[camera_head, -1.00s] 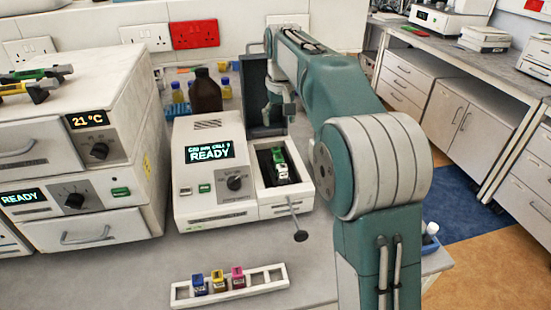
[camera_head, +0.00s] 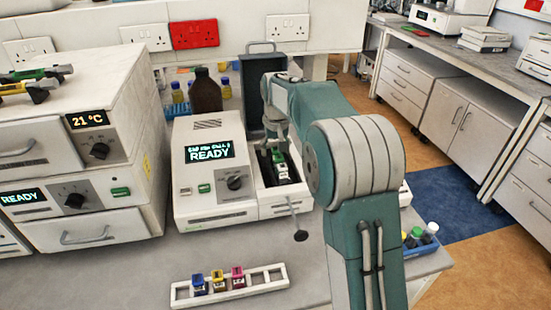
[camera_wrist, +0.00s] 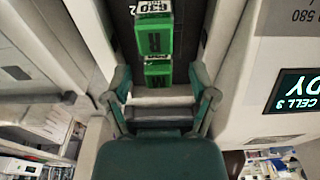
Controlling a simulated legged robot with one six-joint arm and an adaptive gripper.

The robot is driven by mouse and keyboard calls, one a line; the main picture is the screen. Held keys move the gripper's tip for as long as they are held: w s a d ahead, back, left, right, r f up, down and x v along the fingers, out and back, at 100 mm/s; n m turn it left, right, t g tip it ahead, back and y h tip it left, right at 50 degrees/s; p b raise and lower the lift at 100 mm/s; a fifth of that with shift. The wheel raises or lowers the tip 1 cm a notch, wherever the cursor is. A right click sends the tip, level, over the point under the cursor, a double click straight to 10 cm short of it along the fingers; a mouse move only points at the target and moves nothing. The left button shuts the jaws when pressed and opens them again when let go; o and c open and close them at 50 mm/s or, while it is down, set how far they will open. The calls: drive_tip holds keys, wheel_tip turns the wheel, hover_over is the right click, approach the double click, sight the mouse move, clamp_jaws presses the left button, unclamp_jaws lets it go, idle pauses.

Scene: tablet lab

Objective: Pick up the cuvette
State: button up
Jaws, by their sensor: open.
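A cuvette with a green cap (camera_head: 281,169) stands in the open sample well of the white photometer (camera_head: 216,212). In the wrist view, green block shapes (camera_wrist: 154,38) with a pale label show in the dark well, beyond and between the fingers. My gripper (camera_head: 272,148) is over the back part of the well, close behind and above the green cap. The head view does not show whether a finger touches the cuvette.
A white rack (camera_head: 268,283) at the bench front holds blue-, yellow- and magenta-capped cuvettes. The photometer's dark lid (camera_head: 252,82) stands raised behind the well. A brown bottle (camera_head: 205,92) stands behind the photometer. A lever with a dark knob (camera_head: 300,236) sticks out in front.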

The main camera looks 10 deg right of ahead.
drive_tip(key=shift+f, duration=0.45)
clamp_jaws()
